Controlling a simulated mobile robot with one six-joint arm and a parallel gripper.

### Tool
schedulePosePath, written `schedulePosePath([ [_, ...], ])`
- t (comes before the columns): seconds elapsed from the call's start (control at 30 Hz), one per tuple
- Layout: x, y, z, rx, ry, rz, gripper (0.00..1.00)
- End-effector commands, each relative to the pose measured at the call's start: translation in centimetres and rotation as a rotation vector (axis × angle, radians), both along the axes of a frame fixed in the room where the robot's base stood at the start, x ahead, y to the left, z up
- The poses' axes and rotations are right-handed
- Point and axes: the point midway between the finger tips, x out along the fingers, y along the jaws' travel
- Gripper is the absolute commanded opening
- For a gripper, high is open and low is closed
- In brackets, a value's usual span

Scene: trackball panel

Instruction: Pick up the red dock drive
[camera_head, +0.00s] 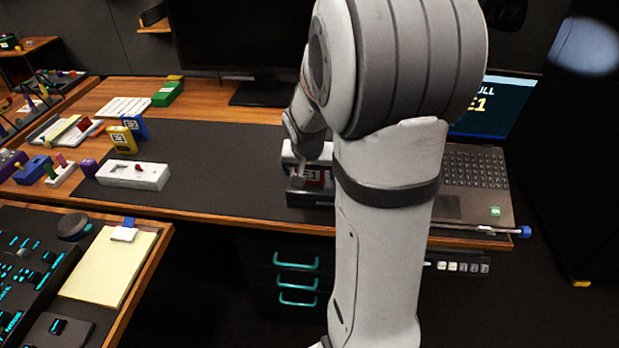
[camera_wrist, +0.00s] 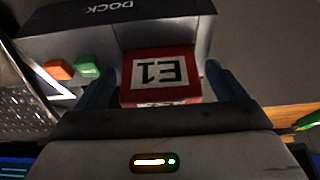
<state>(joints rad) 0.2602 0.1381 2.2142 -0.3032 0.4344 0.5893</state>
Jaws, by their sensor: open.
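The red dock drive (camera_wrist: 160,64) bears a white label with "E1", seen upside down in the wrist view. It stands at a grey dock (camera_wrist: 170,20) marked "DOCK"; how deep it sits in the dock is hidden. My gripper (camera_wrist: 165,78) is open, with one dark finger on each side of the drive. I cannot tell whether the fingers touch it.
The laptop (camera_head: 472,175) stands just right of the dock. An orange button (camera_wrist: 58,69) and a green button (camera_wrist: 86,66) are on the dock. A white box (camera_head: 133,175) and a yellow drive (camera_head: 122,139) stand to the left. The dark mat (camera_head: 225,160) between is clear.

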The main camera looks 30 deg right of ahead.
Motion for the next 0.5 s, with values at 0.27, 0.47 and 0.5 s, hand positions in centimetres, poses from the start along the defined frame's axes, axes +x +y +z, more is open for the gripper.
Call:
schedulePosePath([
  [0.27,0.06,0.0,-0.07,-0.001,-0.001,0.001,0.87],
  [0.47,0.05,0.03,-0.06,0.0,0.0,0.001,0.7],
  [0.5,0.06,0.03,-0.06,0.0,0.0,0.001,0.67],
])
